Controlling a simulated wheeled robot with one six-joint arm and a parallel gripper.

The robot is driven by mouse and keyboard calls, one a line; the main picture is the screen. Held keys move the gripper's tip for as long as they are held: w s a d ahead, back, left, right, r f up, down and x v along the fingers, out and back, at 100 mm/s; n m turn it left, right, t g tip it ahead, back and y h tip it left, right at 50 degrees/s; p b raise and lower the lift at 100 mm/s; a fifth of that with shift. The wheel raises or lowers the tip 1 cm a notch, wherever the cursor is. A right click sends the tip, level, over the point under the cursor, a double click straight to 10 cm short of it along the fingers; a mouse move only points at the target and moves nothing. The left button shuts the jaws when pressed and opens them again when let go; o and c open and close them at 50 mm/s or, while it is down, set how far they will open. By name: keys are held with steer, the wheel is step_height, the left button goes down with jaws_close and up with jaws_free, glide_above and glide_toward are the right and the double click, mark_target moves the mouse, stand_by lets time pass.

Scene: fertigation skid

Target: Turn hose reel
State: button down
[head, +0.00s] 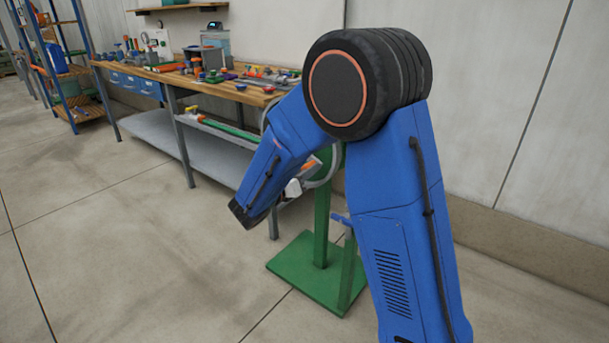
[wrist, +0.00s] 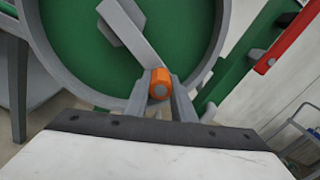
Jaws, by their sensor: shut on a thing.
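The hose reel has a green disc (wrist: 75,45) with a grey rim, and it fills the upper left of the wrist view. A grey crank arm (wrist: 130,35) runs from its hub down to an orange handle (wrist: 160,84). My gripper (wrist: 160,98) is shut on the orange handle, with one grey finger on each side of it. In the head view the reel (head: 328,165) stands on a green post and base plate (head: 310,275), mostly hidden behind my blue arm.
A wooden workbench (head: 125,67) with many tools and fittings stands along the wall behind the reel. A blue shelf rack (head: 68,95) is at the far left. The concrete floor (head: 110,230) at the front left is clear.

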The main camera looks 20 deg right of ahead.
steer(key=shift+s+d+r+n, duration=0.1)
steer(key=shift+s+r+n, duration=0.05)
steer(key=shift+r+n, duration=0.3)
steer(key=shift+s+d+r+n, duration=0.1)
steer(key=shift+r+n, duration=0.3)
steer(key=shift+n, duration=0.05)
step_height(320, 180, up, 3)
steer(key=n, duration=0.3)
steer(key=shift+s+d+r+n, duration=0.1)
steer(key=shift+s+r+n, duration=0.05)
steer(key=shift+n, duration=0.25)
steer(key=r+n, duration=0.2)
steer(key=shift+w+r+n, duration=0.15)
steer(key=shift+w+n, duration=0.05)
steer(key=shift+n, duration=0.1)
steer(key=n, duration=0.1)
steer(key=r, duration=0.1)
steer(key=r+n, duration=0.1)
steer(key=shift+w+a+n, duration=0.3)
steer(key=shift+w+a, duration=0.05)
steer(key=shift+a, duration=0.05)
steer(key=shift+w+a+r, duration=0.1)
steer(key=shift+r, duration=0.25)
steer(key=shift+w+a+r, duration=0.55)
steer(key=shift+w+r, duration=0.25)
steer(key=shift+r, duration=0.05)
steer(key=shift+w+a+r, duration=0.55)
steer(key=shift+w+r, duration=0.2)
steer(key=shift+r, duration=0.1)
